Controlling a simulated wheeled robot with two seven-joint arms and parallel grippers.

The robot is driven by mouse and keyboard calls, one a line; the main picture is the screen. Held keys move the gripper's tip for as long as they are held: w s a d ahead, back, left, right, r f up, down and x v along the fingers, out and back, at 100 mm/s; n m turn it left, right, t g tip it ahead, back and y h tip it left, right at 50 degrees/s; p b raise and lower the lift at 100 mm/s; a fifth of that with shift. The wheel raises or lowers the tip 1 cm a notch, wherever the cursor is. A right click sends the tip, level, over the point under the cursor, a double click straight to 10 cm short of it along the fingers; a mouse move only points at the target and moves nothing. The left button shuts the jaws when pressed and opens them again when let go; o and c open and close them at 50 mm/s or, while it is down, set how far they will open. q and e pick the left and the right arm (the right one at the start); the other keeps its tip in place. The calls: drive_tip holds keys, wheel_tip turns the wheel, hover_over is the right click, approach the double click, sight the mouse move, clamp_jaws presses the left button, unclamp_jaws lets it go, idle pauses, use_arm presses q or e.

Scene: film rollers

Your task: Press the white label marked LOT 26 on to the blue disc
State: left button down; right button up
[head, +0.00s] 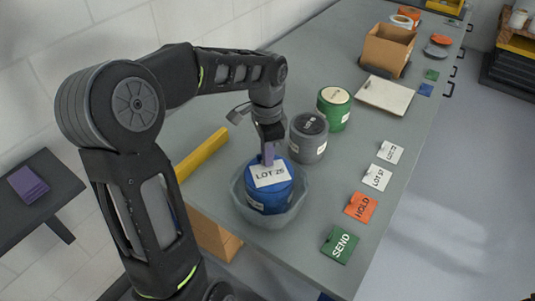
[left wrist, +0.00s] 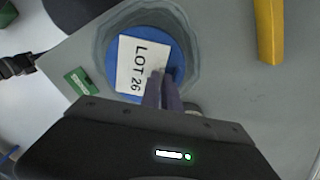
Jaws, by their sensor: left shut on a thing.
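The white label marked LOT 26 (head: 270,176) lies flat over the top of the blue disc (head: 284,192). In the left wrist view the label (left wrist: 132,66) covers much of the blue disc (left wrist: 113,72), with blue showing around it. The disc stands in a grey bowl (head: 299,206) at the table's near edge. My left gripper (head: 268,156) points down over the disc. Its fingers (left wrist: 162,88) are shut on one edge of the label. I cannot tell whether the label's underside touches the disc all over. My right gripper is not in view.
Grey (head: 308,148) and green (head: 333,116) canisters stand just behind the bowl. White tags (head: 377,177), an orange HOLD tag (head: 361,207) and a green SEND tag (head: 340,245) lie to the right. A yellow bar (head: 202,154) lies left. A clipboard (head: 384,94) and cardboard box (head: 388,48) are farther back.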

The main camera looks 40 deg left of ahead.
use_arm(q)
drive_tip(key=shift+f, duration=0.1)
drive_tip(key=c, duration=1.5)
unclamp_jaws()
drive_tip(key=shift+c, duration=0.2)
drive_tip(key=o, duration=0.4)
drive_tip(key=shift+r+p, duration=2.9)
drive_tip(key=shift+r, duration=0.65)
